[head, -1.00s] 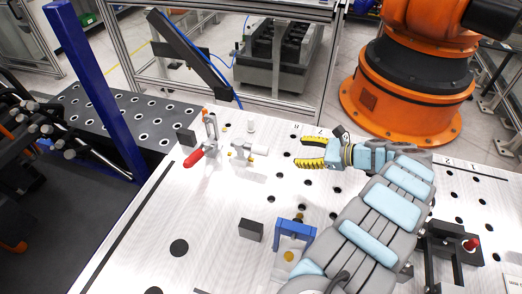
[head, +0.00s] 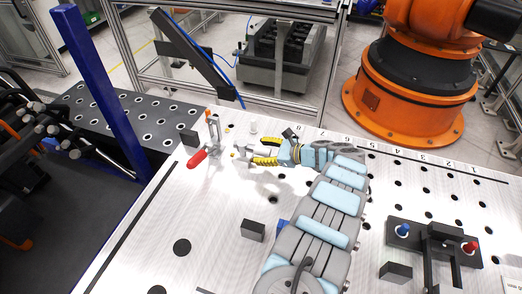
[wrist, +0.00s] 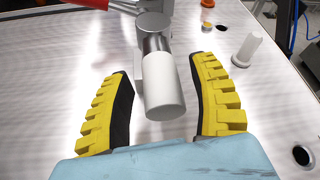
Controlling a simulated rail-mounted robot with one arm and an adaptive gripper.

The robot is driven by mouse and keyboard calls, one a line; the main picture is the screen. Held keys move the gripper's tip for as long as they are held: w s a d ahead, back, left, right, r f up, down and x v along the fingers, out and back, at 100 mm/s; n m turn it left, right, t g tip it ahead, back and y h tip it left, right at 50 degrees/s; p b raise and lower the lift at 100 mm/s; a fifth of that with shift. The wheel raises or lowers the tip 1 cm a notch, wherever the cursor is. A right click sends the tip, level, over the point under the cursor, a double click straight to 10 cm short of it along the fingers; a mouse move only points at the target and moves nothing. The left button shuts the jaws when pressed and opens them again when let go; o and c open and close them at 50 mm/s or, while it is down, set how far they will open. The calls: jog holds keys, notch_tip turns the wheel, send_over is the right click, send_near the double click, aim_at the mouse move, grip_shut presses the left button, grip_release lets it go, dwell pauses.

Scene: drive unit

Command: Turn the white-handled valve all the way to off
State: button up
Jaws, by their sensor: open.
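The white-handled valve (head: 242,152) stands near the far left part of the metal table, partly hidden by my gripper in the head view. In the wrist view its white cylindrical handle (wrist: 164,92) points toward me, with a metal collar behind it. My gripper (head: 257,150) is open, its yellow fingers reaching left to the valve. In the wrist view the handle lies between the two fingers (wrist: 161,70), with a visible gap on each side and nothing gripped.
A red-handled clamp (head: 197,158) stands just left of the valve. A small white peg (head: 253,128) stands behind it. A dark block (head: 253,230) and a mostly hidden blue part lie in front. A fixture with blue and red knobs (head: 437,236) is at right.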

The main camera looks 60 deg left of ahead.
jog(key=shift+s+a+f, duration=0.1)
jog(key=shift+s+a, duration=0.05)
jog(key=shift+a, duration=0.05)
grip_shut()
dwell(0.3)
